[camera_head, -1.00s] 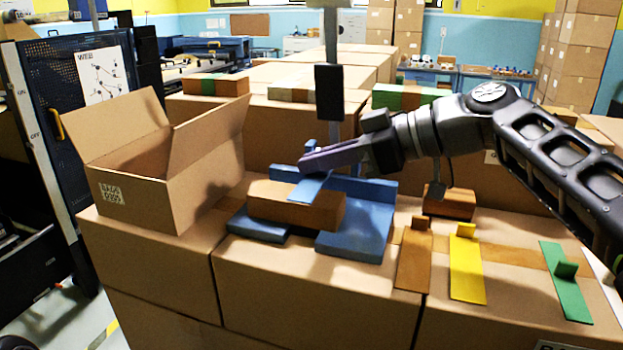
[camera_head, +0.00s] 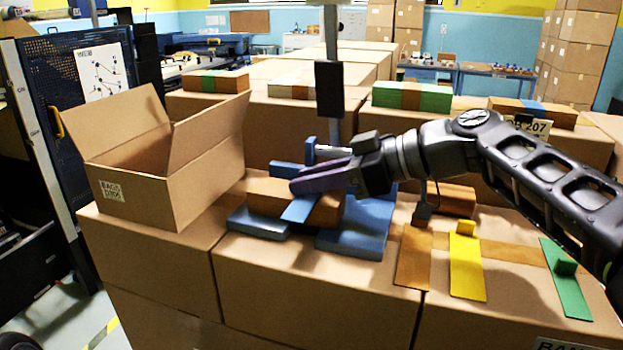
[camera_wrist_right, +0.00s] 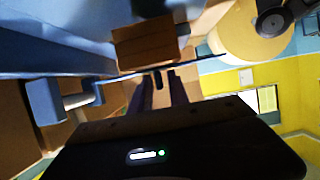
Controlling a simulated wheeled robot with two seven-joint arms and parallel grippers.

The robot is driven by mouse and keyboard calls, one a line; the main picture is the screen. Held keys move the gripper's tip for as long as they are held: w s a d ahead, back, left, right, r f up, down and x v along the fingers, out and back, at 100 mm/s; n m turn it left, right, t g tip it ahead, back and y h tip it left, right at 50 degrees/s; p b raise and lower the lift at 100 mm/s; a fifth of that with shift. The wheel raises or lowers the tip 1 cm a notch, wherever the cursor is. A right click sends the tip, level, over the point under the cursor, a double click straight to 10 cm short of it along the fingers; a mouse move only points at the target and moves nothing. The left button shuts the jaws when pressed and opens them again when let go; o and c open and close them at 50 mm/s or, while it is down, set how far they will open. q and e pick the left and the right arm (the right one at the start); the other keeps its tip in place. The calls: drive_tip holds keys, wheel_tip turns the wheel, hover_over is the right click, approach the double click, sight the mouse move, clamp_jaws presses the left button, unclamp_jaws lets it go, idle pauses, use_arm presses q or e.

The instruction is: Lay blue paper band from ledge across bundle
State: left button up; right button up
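The bundle (camera_head: 262,196), a brown block, lies on blue pads (camera_head: 350,243) on the carton top. My right gripper (camera_head: 297,184) is above the bundle, its dark purple fingers pointing left. The blue paper band (camera_head: 299,209) hangs below its fingertips and overlaps the bundle's top and front face. It appears gripped and follows the fingers. I cannot tell whether the band touches the bundle. In the right wrist view, a small dark piece (camera_wrist_right: 158,80) sits between the fingertips, and the band shows as a thin edge. The fingers hide part of the bundle. My left gripper is out of view.
An open carton (camera_head: 140,195) stands to the left. Orange-brown (camera_head: 413,258), yellow (camera_head: 466,265) and green (camera_head: 567,283) bands lie to the right. A small blue upright piece (camera_head: 309,152) stands behind the gripper. Another brown block (camera_head: 455,200) sits behind the bands.

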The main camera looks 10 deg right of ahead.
drive_tip(key=shift+o, duration=0.5)
drive_tip(key=shift+r, duration=0.2)
drive_tip(key=shift+s+d, duration=0.1)
drive_tip(key=shift+d, duration=0.15)
drive_tip(key=b+v, duration=0.1)
drive_tip(key=v, duration=0.7)
drive_tip(key=p+v, duration=0.1)
drive_tip(key=v, duration=0.2)
drive_tip(key=shift+s+d+r, duration=0.15)
